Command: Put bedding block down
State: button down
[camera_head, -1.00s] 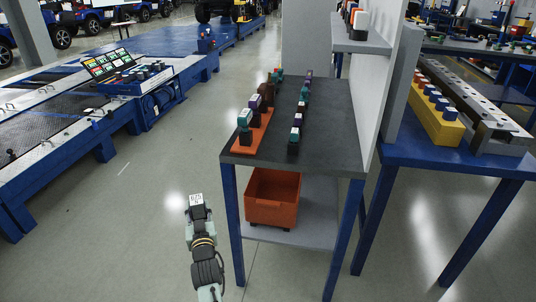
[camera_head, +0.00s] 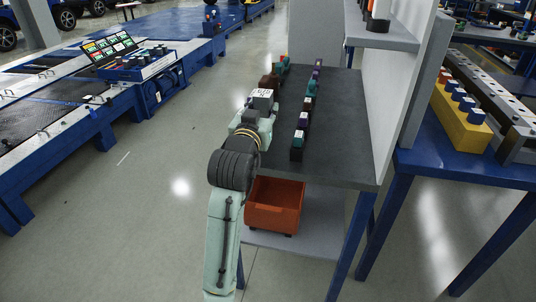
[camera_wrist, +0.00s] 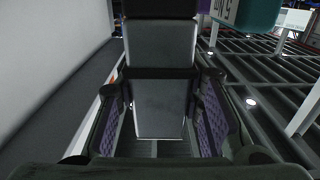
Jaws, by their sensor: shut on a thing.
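My gripper (camera_wrist: 160,130) is shut on a grey block with a black band (camera_wrist: 160,98), taken as the bedding block; the purple-lined fingers are on either side of it. In the head view my gripper (camera_head: 258,112) is over the left edge of the dark table (camera_head: 340,150). A block with a white, marked top (camera_head: 262,95) shows at its end. I cannot tell whether the held block touches a surface.
A row of small dark, teal and purple blocks (camera_head: 303,118) stands along the table's middle. More blocks (camera_head: 280,66) stand at the far left. A grey wall panel (camera_head: 398,90) bounds the right side. An orange bin (camera_head: 273,206) sits on the lower shelf. The table's front right is clear.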

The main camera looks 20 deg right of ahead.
jog(key=shift+d, duration=0.2)
notch_tip(320, 180, down, 10)
jog(key=shift+r+p, duration=0.2)
jog(key=shift+p, duration=0.15)
jog(key=shift+f, duration=0.15)
jog(key=c, duration=1.1)
grip_release()
